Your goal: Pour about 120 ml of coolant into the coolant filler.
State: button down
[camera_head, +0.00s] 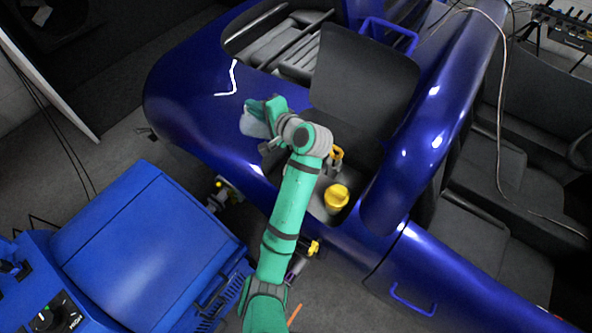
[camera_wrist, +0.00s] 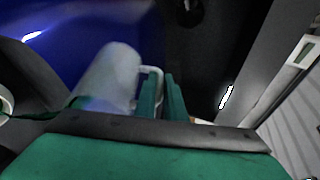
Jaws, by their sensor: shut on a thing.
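My gripper (camera_head: 262,106) is shut on the handle of a whitish, translucent jug (camera_head: 254,125) over the front of the blue car, left of the engine bay. In the wrist view, the green fingers (camera_wrist: 163,98) close around the handle of the jug (camera_wrist: 112,72), whose pale body lies to their left. I cannot see the liquid level or any stream. A yellow round cap or funnel-like piece (camera_head: 337,197) stands in the engine bay, right of my forearm and well apart from the jug. I cannot tell whether it is the coolant filler; no label is readable.
An orange-yellow ring handle (camera_head: 336,154) sits close to my wrist. A blue machine with a dial (camera_head: 150,245) stands at lower left. Grey floor (camera_head: 115,165) shows at left.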

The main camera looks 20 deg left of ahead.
jog(key=shift+w+a+r+n+g+h, duration=0.2)
jog(key=shift+a+h, duration=0.4)
jog(key=shift+h, duration=0.2)
jog(key=shift+w+a+r+n+g+h, duration=0.1)
jog(key=shift+a+n+g+h, duration=0.1)
jog(key=shift+a+h, duration=0.5)
jog(key=shift+w+a+f+g+h, duration=0.1)
jog(key=shift+a+f+g+h, duration=0.15)
jog(key=shift+h, duration=0.45)
jog(key=shift+r, duration=0.1)
jog(key=shift+w, duration=0.15)
jog(key=a+n+g+h+b, duration=0.1)
jog(key=a+h, duration=0.1)
jog(key=shift+h, duration=0.4)
jog(key=w+a+f+n+g+h+b, duration=0.1)
jog(key=a+f+h+b, duration=0.1)
jog(key=a+f+h, duration=0.2)
jog(key=shift+w+f+h, duration=0.2)
jog(key=shift+f+h, duration=0.75)
jog(key=shift+h, duration=0.25)
